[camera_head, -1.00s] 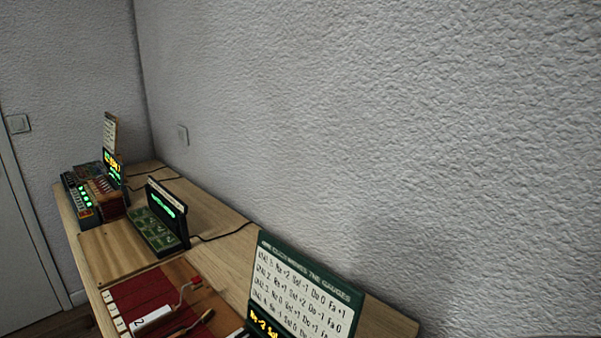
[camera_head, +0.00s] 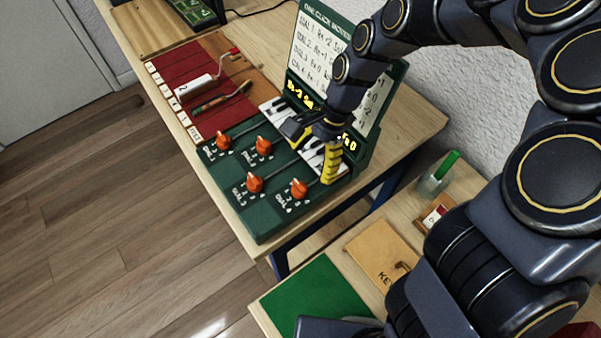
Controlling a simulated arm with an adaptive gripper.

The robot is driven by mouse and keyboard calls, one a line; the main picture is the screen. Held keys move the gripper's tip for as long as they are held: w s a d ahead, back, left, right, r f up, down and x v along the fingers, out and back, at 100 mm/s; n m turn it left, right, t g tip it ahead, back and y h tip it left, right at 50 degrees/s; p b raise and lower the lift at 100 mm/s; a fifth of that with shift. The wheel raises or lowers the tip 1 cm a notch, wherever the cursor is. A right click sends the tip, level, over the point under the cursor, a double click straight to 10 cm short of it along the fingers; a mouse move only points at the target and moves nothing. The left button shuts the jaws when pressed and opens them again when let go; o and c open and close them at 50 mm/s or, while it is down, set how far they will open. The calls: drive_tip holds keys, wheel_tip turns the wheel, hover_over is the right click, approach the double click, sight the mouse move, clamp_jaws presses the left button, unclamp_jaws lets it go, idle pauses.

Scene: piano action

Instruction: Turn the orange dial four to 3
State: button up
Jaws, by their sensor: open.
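The green dial panel (camera_head: 222,178) on the wooden desk carries several orange dials with small numbers around them. Dial four (camera_head: 298,188) is at the near right, labelled DIAL 4; its exact setting is too small to read. Dial three (camera_head: 254,183) is left of it. Dial one (camera_head: 223,142) and dial two (camera_head: 263,146) are farther back. My gripper (camera_head: 316,155), with yellow fingers, is open and empty over the small piano keys behind dial four. It appears apart from the dial.
A green sign board (camera_head: 375,105) with a yellow display stands behind the panel, close to my arm. A red board (camera_head: 190,85) with a crank and a handled tool lies to the left. A lower table holds a green mat (camera_head: 318,300), a wooden plate (camera_head: 383,255) and a cup (camera_head: 432,185).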

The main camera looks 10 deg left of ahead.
sight(301, 184)
drive_tip(key=x, duration=0.7)
drive_tip(key=shift+f, duration=0.1)
drive_tip(key=c, duration=1.1)
